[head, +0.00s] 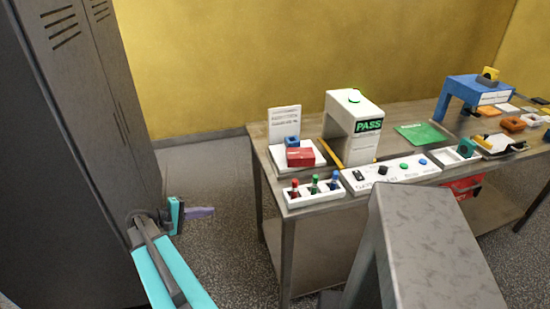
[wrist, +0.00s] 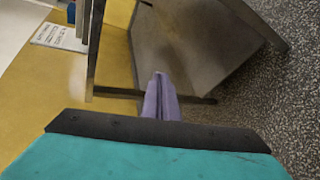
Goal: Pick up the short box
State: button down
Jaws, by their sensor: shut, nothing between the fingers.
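A low red box (head: 300,157) lies on a white tray (head: 279,163) at the table's left end in the head view. It looks like the short box, but I cannot be sure. A small blue block (head: 292,141) sits just behind it, partly hidden. My gripper (head: 208,211) is off the table's left side, well apart from the red box. Its purple fingers are shut and empty, and they also show in the wrist view (wrist: 160,88). The red box is not clearly visible in the wrist view.
The table (head: 270,206) holds a white PASS machine (head: 352,115), a rack of small bottles (head: 314,190), a button panel (head: 390,174) and a blue stand (head: 480,90). A grey locker (head: 82,130) stands at left. Open floor lies between locker and table.

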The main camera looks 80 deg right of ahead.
jog(key=s+d+r+m+g, duration=0.3)
jog(key=s+d+r, duration=0.4)
jog(key=d+r, duration=0.25)
jog(key=m+g+b, duration=0.1)
jog(key=m+g, duration=0.1)
send_near(276, 159)
jog(key=w+r, duration=0.1)
jog(key=w, duration=0.3)
jog(key=shift+d+r, duration=0.25)
jog(key=shift+d, duration=0.1)
jog(key=p+x, duration=0.3)
jog(key=x, duration=0.6)
jog(key=shift+s+d+r, duration=0.2)
jog(key=shift+r, duration=0.05)
jog(key=s+p, duration=0.1)
jog(key=s, duration=0.2)
jog(key=shift+a, duration=0.2)
jog(key=shift+s+a+f, duration=0.1)
jog(key=shift+s, duration=0.55)
jog(key=shift+n+h, duration=0.3)
